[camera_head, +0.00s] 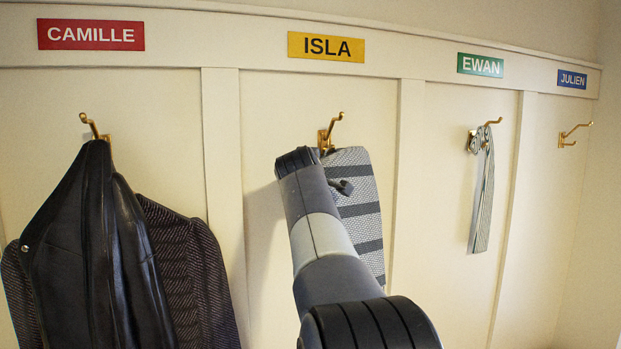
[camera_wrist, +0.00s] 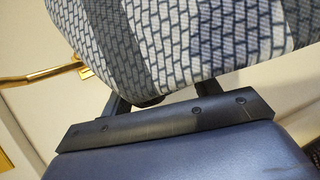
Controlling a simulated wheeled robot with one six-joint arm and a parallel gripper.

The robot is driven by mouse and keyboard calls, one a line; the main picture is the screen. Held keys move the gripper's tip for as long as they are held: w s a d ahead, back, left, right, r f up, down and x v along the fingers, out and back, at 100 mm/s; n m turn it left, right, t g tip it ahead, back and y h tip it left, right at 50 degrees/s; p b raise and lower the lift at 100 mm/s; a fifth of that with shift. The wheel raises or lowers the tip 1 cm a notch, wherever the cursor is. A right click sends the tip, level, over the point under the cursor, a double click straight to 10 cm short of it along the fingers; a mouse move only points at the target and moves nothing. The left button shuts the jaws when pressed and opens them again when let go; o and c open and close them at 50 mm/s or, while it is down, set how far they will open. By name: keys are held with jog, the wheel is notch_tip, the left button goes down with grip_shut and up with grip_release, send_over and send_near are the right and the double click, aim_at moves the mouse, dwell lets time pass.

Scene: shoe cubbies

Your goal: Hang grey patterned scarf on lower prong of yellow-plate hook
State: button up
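The grey patterned scarf (camera_head: 362,215), light with dark bands, hangs upright below and right of the brass hook (camera_head: 327,132) under the yellow ISLA plate (camera_head: 326,47). My arm covers its left side. The hook's upper prong shows; its lower prong is mostly hidden behind my arm and the scarf top. A dark tip of my gripper (camera_head: 343,187) shows against the scarf. In the wrist view the scarf (camera_wrist: 190,40) fills the top, close beyond my gripper (camera_wrist: 160,97). The finger bases stand apart; the fingertips are hidden by the scarf. A brass hook prong (camera_wrist: 40,76) shows at left.
A dark leather jacket (camera_head: 90,250) and a patterned garment (camera_head: 190,270) hang under the red CAMILLE plate (camera_head: 91,34). A narrow striped scarf (camera_head: 482,195) hangs on the hook under the green EWAN plate (camera_head: 480,65). The hook (camera_head: 573,134) under the blue JULIEN plate (camera_head: 572,79) is bare.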

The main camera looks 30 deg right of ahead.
jog(key=shift+o, duration=1.3)
jog(key=b+v, duration=0.3)
jog(key=v, duration=0.7)
jog(key=shift+s+a+b, duration=0.3)
jog(key=shift+w+r, duration=0.1)
jog(key=shift+r, duration=0.05)
jog(key=p+x, duration=0.2)
jog(key=x, duration=0.5)
jog(key=shift+w+d, duration=0.2)
jog(key=shift+d, duration=0.05)
jog(key=shift+f, duration=0.2)
